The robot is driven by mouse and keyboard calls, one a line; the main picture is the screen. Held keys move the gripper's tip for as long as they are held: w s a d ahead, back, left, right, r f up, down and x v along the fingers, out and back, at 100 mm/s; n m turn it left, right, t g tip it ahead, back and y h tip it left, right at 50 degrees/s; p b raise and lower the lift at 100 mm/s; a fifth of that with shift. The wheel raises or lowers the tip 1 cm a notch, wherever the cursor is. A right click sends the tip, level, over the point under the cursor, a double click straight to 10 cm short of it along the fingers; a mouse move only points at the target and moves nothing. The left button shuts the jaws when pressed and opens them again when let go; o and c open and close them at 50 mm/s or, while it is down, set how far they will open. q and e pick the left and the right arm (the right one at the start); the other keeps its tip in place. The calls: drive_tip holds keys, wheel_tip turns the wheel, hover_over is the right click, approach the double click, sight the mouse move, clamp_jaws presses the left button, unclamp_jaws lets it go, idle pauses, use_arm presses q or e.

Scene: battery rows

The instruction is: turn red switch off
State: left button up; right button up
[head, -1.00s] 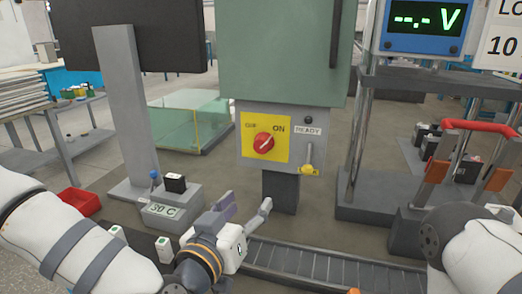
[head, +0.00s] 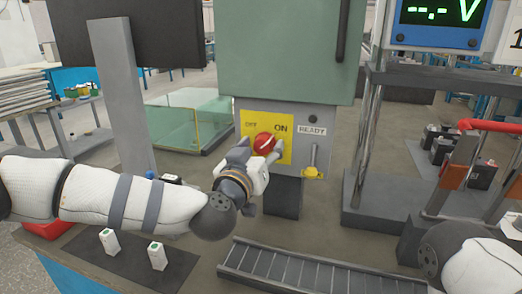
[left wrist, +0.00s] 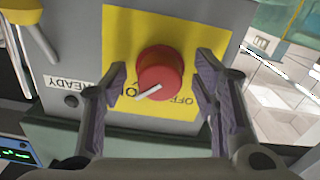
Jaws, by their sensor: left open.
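The red switch (head: 266,143) is a round knob on a yellow plate (head: 293,150) marked OFF and ON, on the front of a grey box. In the left wrist view the red knob (left wrist: 160,70) shows a white pointer line aimed toward the ON side. My left gripper (head: 260,149) is open in front of the knob, and covers part of it and of the plate in the head view. In the left wrist view its fingers (left wrist: 162,75) stand on both sides of the knob, with a gap on each side. Contact is not visible. My right gripper is not in view.
A yellow-based lever (head: 313,162) and a READY label (head: 312,131) sit right of the switch. A green cabinet (head: 277,60) is above. A roller conveyor (head: 310,268) lies below. Two white blocks (head: 157,256) stand on a dark mat at front left.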

use_arm(q)
drive_tip(key=c, duration=1.2)
drive_tip(key=shift+o, duration=0.2)
